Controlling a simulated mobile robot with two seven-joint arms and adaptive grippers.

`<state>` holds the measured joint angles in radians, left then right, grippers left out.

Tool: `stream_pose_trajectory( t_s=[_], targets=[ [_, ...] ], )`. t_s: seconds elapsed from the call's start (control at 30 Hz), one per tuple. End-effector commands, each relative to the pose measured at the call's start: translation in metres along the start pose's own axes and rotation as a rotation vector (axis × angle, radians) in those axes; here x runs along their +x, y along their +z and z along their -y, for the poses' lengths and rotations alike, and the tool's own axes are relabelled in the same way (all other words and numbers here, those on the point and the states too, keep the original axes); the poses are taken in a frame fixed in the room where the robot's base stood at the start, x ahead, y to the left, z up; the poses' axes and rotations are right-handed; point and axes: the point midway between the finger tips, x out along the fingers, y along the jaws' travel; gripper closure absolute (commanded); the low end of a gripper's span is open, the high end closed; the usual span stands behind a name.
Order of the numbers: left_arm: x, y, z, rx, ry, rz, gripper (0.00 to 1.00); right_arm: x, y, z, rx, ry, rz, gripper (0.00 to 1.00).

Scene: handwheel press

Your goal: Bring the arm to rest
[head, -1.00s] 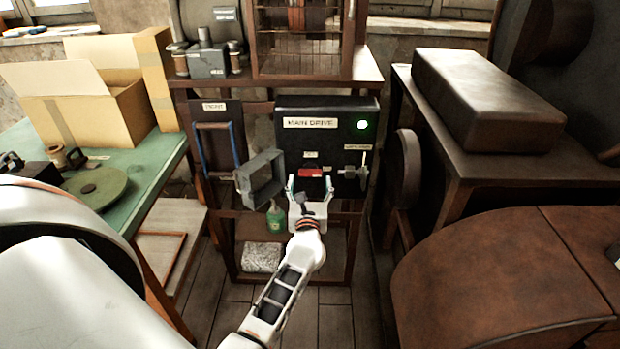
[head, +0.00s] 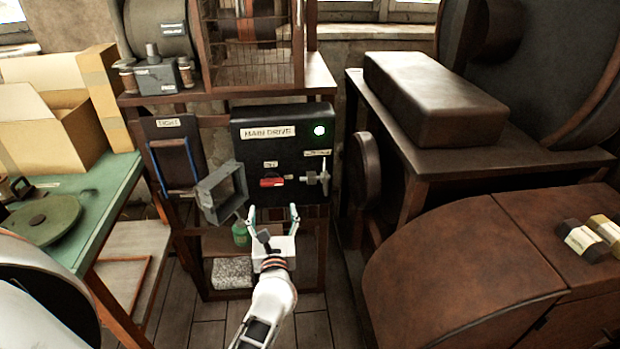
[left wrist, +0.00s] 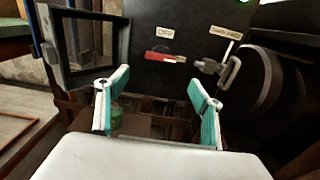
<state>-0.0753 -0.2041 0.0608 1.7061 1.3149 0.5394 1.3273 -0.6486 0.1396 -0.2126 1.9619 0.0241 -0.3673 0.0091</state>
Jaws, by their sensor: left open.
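My left gripper (head: 273,222) is open and empty. It hangs in front of and below the black main drive box (head: 284,152), apart from it. In the left wrist view its two teal fingers (left wrist: 158,105) are spread wide, with nothing between them. The box has a lit green lamp (head: 319,130), a red switch (head: 272,182) and a metal lever (head: 316,179) at its right. The red switch also shows in the left wrist view (left wrist: 165,57). A grey open frame (head: 220,192), tilted, stands just left of the gripper. My right gripper is not seen.
A green table (head: 110,212) with a cardboard box (head: 50,130) is at left. A brown rounded bench top (head: 450,255) fills the lower right, and a dark round wheel (head: 365,170) stands beside the rack. A green bottle (head: 240,233) sits on the low shelf.

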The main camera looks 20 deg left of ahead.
Motion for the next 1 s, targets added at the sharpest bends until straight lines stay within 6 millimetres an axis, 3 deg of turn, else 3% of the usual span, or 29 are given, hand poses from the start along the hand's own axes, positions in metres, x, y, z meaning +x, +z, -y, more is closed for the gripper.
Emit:
stream_pose_trajectory(
  t_s=[0.2, 0.27, 0.37, 0.47, 0.6, 0.7, 0.87, 0.9, 1.0],
  targets=[
    [-0.004, 0.001, 0.002, 0.081, -0.023, 0.017, 0.33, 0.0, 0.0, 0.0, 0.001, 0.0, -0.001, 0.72],
    [-0.012, 0.002, 0.006, 0.212, -0.06, 0.045, 0.33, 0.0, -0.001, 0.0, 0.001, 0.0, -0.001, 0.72],
    [-0.036, -0.001, 0.022, 0.591, -0.167, 0.13, 0.33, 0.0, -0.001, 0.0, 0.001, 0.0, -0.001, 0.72],
    [-0.077, -0.018, 0.046, 1.102, -0.31, 0.265, 0.33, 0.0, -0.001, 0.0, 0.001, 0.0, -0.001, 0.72],
    [-0.15, -0.07, 0.069, 1.827, -0.516, 0.519, 0.33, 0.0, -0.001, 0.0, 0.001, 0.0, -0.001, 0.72],
    [-0.201, -0.112, 0.067, 2.279, -0.641, 0.739, 0.33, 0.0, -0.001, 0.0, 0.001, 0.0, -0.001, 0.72],
    [-0.262, -0.164, 0.045, 2.789, -0.781, 1.09, 0.33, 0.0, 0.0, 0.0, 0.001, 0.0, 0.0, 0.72],
    [-0.272, -0.172, 0.039, -2.766, 0.772, -1.119, 0.33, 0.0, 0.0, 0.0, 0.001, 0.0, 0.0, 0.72],
    [-0.288, -0.186, 0.026, -2.574, 0.712, -1.112, 0.33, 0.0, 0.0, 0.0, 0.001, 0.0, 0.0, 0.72]
  ],
)
